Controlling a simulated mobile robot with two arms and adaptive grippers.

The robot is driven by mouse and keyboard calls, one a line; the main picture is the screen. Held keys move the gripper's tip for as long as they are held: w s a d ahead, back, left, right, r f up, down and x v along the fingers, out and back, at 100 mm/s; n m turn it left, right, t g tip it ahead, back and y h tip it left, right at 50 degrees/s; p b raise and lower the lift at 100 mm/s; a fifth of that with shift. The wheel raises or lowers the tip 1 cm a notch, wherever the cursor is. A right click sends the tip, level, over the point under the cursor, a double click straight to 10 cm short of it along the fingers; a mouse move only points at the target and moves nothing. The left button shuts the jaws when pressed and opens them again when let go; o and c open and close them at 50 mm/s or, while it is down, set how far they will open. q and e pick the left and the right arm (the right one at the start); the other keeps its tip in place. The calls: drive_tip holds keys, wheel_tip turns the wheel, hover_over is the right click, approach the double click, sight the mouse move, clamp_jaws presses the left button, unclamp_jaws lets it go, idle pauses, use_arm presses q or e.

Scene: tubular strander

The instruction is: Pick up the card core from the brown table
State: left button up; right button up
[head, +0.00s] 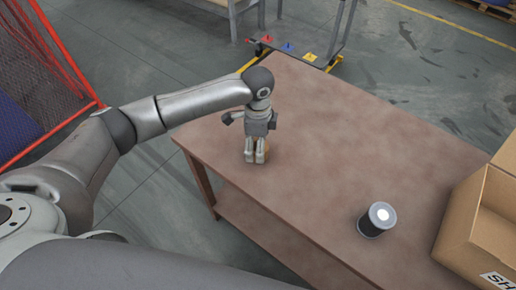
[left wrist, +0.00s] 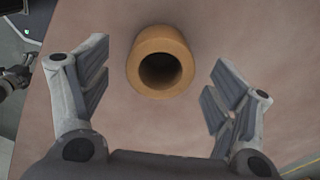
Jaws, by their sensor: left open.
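The card core (left wrist: 160,42) is a short orange-brown tube with a dark hollow middle. In the left wrist view it stands on end on the brown table (left wrist: 200,20), ahead of and between the fingers. In the head view only a sliver of the core (head: 266,151) shows behind my fingers. My left gripper (head: 255,158) points down over the table's left part. Its two fingers are spread wide in the left wrist view (left wrist: 160,90), with nothing between the pads touching the core.
A dark cylinder with a white top (head: 377,220) stands near the table's front edge. An open cardboard box (head: 475,225) is at the right. A red mesh fence (head: 45,70) is at the left. The middle of the table is clear.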

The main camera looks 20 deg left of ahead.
use_arm(q)
drive_tip(key=shift+f, duration=1.35)
drive_tip(key=c, duration=1.1)
drive_tip(key=shift+r, duration=0.15)
